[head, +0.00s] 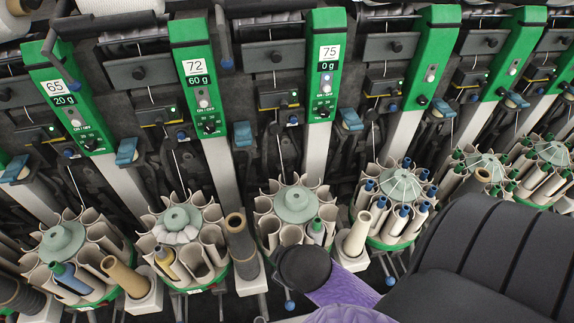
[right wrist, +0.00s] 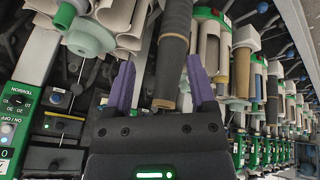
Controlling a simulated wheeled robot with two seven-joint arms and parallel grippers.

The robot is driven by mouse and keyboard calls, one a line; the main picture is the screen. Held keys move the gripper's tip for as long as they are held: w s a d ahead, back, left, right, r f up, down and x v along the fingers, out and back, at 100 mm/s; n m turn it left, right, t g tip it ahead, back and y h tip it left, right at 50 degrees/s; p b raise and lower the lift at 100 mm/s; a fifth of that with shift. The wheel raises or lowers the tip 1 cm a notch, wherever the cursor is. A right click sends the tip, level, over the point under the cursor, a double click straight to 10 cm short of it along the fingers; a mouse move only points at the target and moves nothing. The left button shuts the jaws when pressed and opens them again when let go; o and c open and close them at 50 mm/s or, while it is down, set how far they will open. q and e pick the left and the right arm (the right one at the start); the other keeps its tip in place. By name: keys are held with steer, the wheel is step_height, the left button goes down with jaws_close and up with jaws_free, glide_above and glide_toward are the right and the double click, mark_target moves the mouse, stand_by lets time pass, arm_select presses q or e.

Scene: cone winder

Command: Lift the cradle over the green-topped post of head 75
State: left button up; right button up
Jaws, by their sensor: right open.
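The green-topped post of head 75 (head: 327,70), with its "75" and "0 g" labels, stands upper centre in the head view. I cannot clearly pick out its cradle; the area above the post top is cut off by the frame. My right gripper (right wrist: 161,88) shows in the right wrist view with two purple fingers apart. A dark tube (right wrist: 176,40) with a tan end shows between the fingers in the picture; I cannot tell its depth, and nothing is clearly gripped. In the head view, a purple finger part shows low, below the post. My left gripper is out of view.
Green posts of head 72 (head: 197,75) and head 65 (head: 67,95) stand to the left. Round tube magazines (head: 295,205) line the front. A dark tube (head: 241,240) and a cream tube (head: 357,235) stand upright beside the magazine below head 75.

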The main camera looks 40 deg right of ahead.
steer(key=w+d+r+n+t+h, duration=0.2)
steer(key=w+d+r+t+h, duration=0.15)
steer(key=w+d+r, duration=0.55)
steer(key=w+d+r+n+t+h, duration=0.3)
steer(key=w+d+r+t, duration=0.3)
steer(key=r, duration=0.4)
steer(key=n+t+h, duration=0.2)
steer(key=n+t, duration=0.2)
glide_toward(289, 7)
steer(key=w+r, duration=0.1)
steer(key=w, duration=0.1)
steer(key=shift+g, duration=0.35)
steer(key=x, duration=0.8)
steer(key=shift+d, duration=0.4)
steer(key=shift+w+d+r, duration=0.15)
steer(key=shift+w+d, duration=0.15)
steer(key=shift+w, duration=0.25)
jaws_close()
